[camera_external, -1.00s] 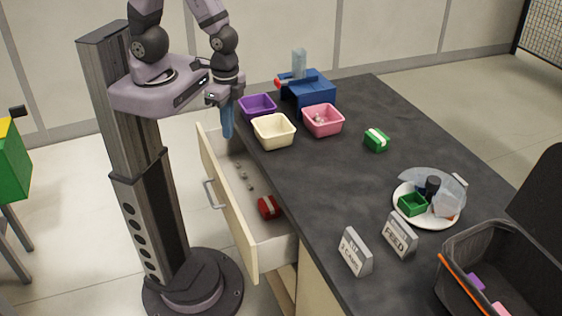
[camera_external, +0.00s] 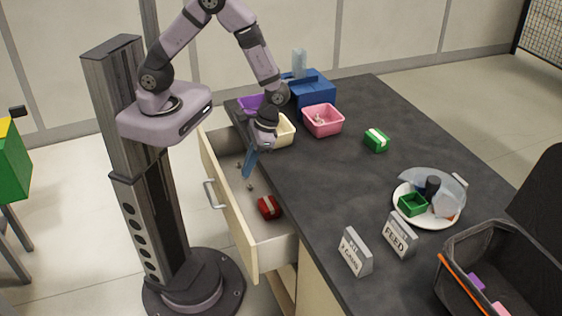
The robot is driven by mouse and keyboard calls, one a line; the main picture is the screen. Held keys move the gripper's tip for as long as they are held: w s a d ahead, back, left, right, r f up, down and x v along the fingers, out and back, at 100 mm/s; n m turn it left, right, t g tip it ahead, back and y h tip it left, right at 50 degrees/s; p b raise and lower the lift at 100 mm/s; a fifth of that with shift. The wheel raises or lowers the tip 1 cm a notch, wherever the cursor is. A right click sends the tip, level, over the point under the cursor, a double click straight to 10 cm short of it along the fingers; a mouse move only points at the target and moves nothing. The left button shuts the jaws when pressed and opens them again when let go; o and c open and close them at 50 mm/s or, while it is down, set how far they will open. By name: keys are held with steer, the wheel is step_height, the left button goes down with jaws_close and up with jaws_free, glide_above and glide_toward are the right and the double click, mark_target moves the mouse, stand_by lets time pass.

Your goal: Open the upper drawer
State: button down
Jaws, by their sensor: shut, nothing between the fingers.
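The upper drawer (camera_external: 228,212) stands pulled out from the left side of the dark counter, with its cream front and grey bar handle (camera_external: 209,194) facing left. Inside it lie a red block with a pale band (camera_external: 269,207) and several small pale pieces. My gripper (camera_external: 248,175) points down over the inside of the drawer, its blue fingers shut with nothing between them. It is apart from the handle. The arm hides part of the cream bin and the purple bin.
On the counter (camera_external: 330,180) are a purple bin (camera_external: 248,103), a cream bin (camera_external: 286,131), a pink bin (camera_external: 323,120), a blue device (camera_external: 312,90), a green block (camera_external: 376,140), a plate (camera_external: 428,221) and two signs. A dark open container (camera_external: 500,265) is at lower right.

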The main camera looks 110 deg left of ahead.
step_height(320, 180, down, 10)
steer(key=d+n+p, duration=0.1)
steer(key=d, duration=0.2)
steer(key=shift+s+n, duration=0.3)
stand_by(0.4)
steer(key=s+d+b, duration=0.3)
steer(key=s+d, duration=0.3)
steer(key=shift+s+d, duration=0.15)
steer(key=shift+s, duration=0.05)
stand_by(0.5)
steer(key=p+v, duration=1)
